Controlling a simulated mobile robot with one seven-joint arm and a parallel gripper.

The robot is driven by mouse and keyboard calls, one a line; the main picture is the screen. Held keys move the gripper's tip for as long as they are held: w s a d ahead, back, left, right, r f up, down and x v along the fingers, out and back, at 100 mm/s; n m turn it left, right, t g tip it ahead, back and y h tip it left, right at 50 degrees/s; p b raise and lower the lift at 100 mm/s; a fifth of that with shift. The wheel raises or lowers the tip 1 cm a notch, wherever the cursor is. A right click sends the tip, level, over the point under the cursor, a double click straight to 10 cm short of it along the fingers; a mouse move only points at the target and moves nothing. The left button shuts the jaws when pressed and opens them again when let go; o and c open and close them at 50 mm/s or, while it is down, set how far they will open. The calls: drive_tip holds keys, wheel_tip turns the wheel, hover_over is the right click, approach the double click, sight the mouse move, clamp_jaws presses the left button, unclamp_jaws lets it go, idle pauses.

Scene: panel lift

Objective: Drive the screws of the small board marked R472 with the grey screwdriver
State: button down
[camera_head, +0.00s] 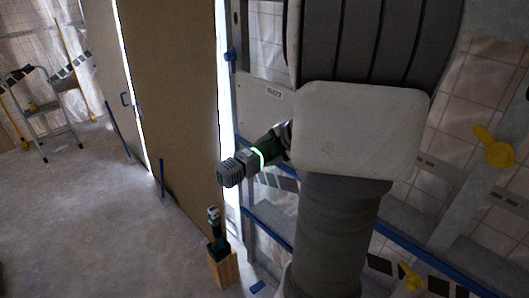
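A grey screwdriver (232,172) with a ribbed grey end, a dark green body and a glowing green ring is in mid-air at the centre. It comes out from behind the white link of my arm. My gripper and the tip of the tool are hidden behind that link; the tool hangs clear of any support, so it is held. A pale small board (262,108) is on the metal frame behind, left of my arm.
A second, teal tool (214,228) stands in a wooden block (222,270) on the floor. A large brown panel (175,90) stands left of the frame (270,215). Yellow clamps (493,147) are at right. A stepladder (45,115) is far left; the floor at left is open.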

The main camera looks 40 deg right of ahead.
drive_tip(key=shift+d+r, duration=0.2)
drive_tip(key=shift+d, duration=0.05)
drive_tip(key=shift+s+a+f, duration=0.1)
drive_tip(key=shift+s+a, duration=0.05)
drive_tip(key=shift+a, duration=2.2)
